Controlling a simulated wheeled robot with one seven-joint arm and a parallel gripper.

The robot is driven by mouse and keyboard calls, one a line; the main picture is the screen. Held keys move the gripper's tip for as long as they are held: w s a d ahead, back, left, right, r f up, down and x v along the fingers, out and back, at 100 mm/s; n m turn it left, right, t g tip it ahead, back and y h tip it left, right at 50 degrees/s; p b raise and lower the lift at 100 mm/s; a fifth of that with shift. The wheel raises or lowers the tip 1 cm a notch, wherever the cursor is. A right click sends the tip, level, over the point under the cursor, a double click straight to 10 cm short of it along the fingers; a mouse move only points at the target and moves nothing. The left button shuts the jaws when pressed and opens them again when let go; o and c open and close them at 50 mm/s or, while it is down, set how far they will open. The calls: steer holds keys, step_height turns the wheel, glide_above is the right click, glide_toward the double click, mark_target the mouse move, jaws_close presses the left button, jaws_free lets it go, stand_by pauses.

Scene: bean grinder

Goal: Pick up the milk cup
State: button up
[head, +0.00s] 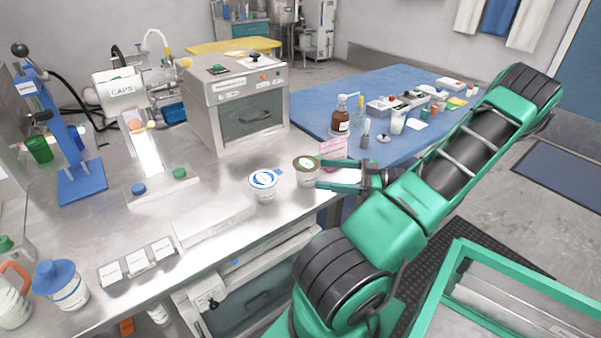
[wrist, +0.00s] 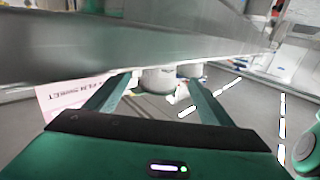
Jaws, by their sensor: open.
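Two small lidded cups stand upright near the front right edge of the steel counter. One cup (head: 263,188) is white with a white and blue lid. The other cup (head: 307,176) is pale with a brown and green lid and stands just to its right. I cannot read which is the milk cup. My gripper (head: 320,174) is open and level, pointing left, its fingertips at the right side of the brown-lidded cup. In the wrist view a white cup body (wrist: 157,79) shows between the open fingers (wrist: 158,88), with another white cup (wrist: 190,70) behind it.
A pink card (head: 333,147) stands just behind my gripper. A grey boxy machine (head: 240,105) stands behind the cups. A flat steel plate (head: 213,224) lies left of them. A blue table (head: 385,80) with bottles and small items is at the right.

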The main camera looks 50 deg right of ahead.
mark_target(306, 169)
steer(key=shift+r+x, duration=0.2)
steer(key=shift+x, duration=1.5)
steer(key=shift+r+x, duration=0.2)
steer(key=shift+x, duration=1.5)
steer(key=shift+d, duration=0.1)
steer(key=c, duration=1.2)
